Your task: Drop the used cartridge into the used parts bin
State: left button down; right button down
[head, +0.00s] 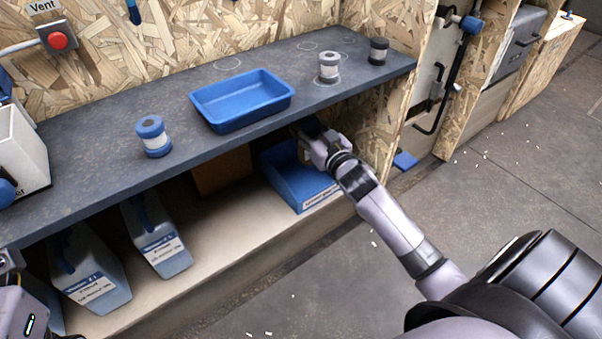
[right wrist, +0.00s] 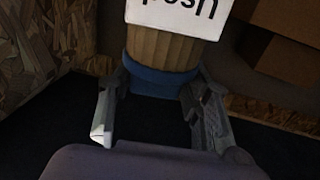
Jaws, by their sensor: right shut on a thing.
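My right gripper (head: 312,130) reaches under the front edge of the dark worktop, above the back of an open blue bin (head: 296,186) on the lower shelf. The bin has a white label on its front; its print is too small to read. In the right wrist view, my right gripper (right wrist: 153,88) is shut on the used cartridge (right wrist: 160,50). The cartridge has a tan pleated body, a blue end cap between the fingers and a white label reading "used" upside down.
On the worktop (head: 90,150) stand a blue tray (head: 240,100), a blue-capped cartridge (head: 153,137), a grey-capped one (head: 329,68) and a dark-capped one (head: 378,51). Grey containers (head: 160,240) and a brown box (head: 222,170) sit below. A chipboard panel (head: 375,120) closes the shelf's right end.

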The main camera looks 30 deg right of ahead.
jog(key=shift+r, duration=0.1)
jog(key=c, duration=0.8)
grip_release()
jog(key=shift+o, duration=0.2)
jog(key=shift+s, duration=0.25)
jog(key=s, duration=1.1)
jog(key=shift+s+a, duration=0.25)
jog(key=shift+a, duration=0.15)
